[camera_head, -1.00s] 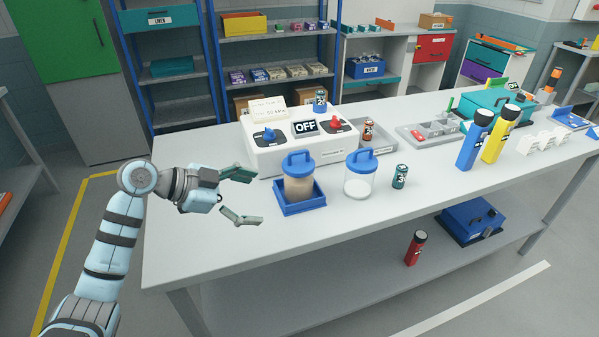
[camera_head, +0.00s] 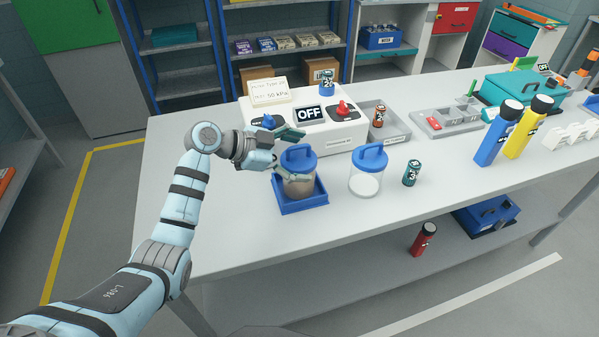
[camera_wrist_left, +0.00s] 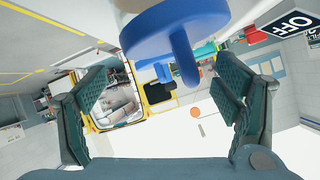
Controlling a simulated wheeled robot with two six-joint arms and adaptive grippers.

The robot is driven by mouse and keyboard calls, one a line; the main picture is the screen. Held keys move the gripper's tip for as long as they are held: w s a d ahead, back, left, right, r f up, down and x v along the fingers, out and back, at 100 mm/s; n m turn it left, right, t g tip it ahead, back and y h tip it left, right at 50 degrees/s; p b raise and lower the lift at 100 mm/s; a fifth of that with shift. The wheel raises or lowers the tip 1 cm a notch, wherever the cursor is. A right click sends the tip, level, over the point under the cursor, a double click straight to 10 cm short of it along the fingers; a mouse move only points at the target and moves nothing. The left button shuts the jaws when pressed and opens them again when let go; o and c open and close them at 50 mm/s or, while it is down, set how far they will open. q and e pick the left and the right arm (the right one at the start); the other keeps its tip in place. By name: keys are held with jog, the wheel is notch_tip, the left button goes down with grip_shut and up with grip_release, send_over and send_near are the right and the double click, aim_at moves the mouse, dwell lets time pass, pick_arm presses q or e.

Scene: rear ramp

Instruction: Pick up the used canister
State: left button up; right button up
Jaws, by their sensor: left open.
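A canister with brown contents and a blue handled lid (camera_head: 299,159) stands upright in a square blue holder (camera_head: 303,206). In the left wrist view its blue lid and handle (camera_wrist_left: 170,40) fill the top centre, between the fingers. My left gripper (camera_head: 296,154) is open at the canister's left side, one finger behind it and one towards its front; contact cannot be told. Both spread fingers show in the left wrist view (camera_wrist_left: 160,72), with nothing clamped. A second canister (camera_head: 367,172), clear with a little white content and a blue lid, stands to the right. My right gripper is not in view.
A white control box (camera_head: 335,142) with an OFF display stands just behind the canisters. A small teal can (camera_head: 412,173) is right of the clear canister. Blue and yellow bottles (camera_head: 497,135) stand farther right. The table's front and left (camera_head: 200,240) are clear.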

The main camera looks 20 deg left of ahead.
aim_at(313, 160)
pick_arm(q)
jog(key=x, duration=0.3)
jog(key=shift+w+f, duration=0.1)
jog(key=shift+w, duration=0.45)
jog(key=shift+w+d+f, duration=0.15)
jog(key=shift+d, duration=0.15)
